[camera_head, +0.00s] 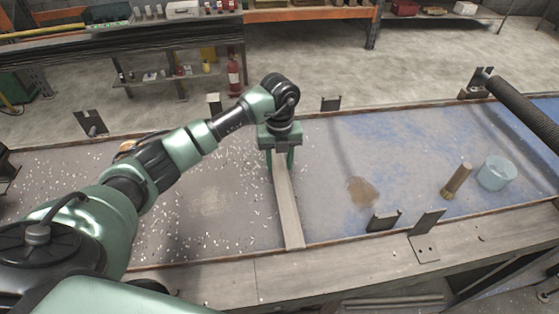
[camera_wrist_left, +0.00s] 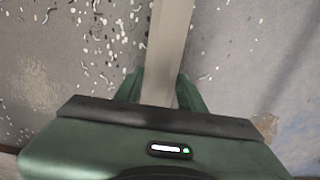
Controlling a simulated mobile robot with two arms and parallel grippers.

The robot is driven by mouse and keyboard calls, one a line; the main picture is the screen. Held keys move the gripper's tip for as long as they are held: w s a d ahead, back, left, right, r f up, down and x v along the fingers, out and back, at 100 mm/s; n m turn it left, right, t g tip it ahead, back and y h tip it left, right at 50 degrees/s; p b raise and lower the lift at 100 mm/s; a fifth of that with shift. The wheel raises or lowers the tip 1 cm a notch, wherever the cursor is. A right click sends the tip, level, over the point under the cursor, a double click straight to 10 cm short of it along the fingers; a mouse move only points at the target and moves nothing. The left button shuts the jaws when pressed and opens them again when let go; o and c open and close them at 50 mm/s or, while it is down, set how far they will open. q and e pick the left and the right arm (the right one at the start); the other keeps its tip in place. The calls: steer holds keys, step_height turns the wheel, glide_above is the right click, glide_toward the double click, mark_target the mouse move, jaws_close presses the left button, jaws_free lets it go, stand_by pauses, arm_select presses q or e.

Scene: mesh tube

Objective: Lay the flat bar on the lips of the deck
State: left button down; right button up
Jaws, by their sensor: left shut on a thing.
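The flat bar (camera_head: 287,205) is a long, narrow, pale grey strip lying front to back across the deck (camera_head: 225,200). My left gripper (camera_head: 281,160) is shut on the bar near its far end, from above. In the left wrist view the bar (camera_wrist_left: 170,40) runs between the two green fingers (camera_wrist_left: 160,88). The bar's near end appears at the deck's near lip (camera_head: 350,240); whether it touches is unclear. The far lip (camera_head: 350,112) is a thin brown edge; the bar's far end is hidden by the gripper. My right gripper is out of view.
A brush (camera_head: 457,180) and a pale blue tub (camera_head: 496,173) stand on the deck's right part. A dark textured tube (camera_head: 525,112) lies at the upper right. Metal brackets (camera_head: 383,221) stand along the edges.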

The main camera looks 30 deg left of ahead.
mark_target(280, 166)
arm_select(q)
steer(key=c, duration=0.8)
jaws_free()
steer(key=shift+f, duration=0.1)
steer(key=shift+c, duration=0.2)
steer(key=shift+r, duration=0.35)
step_height(280, 166, up, 12)
steer(key=b, duration=0.3)
steer(key=shift+f+b, duration=0.15)
steer(key=shift+b, duration=0.2)
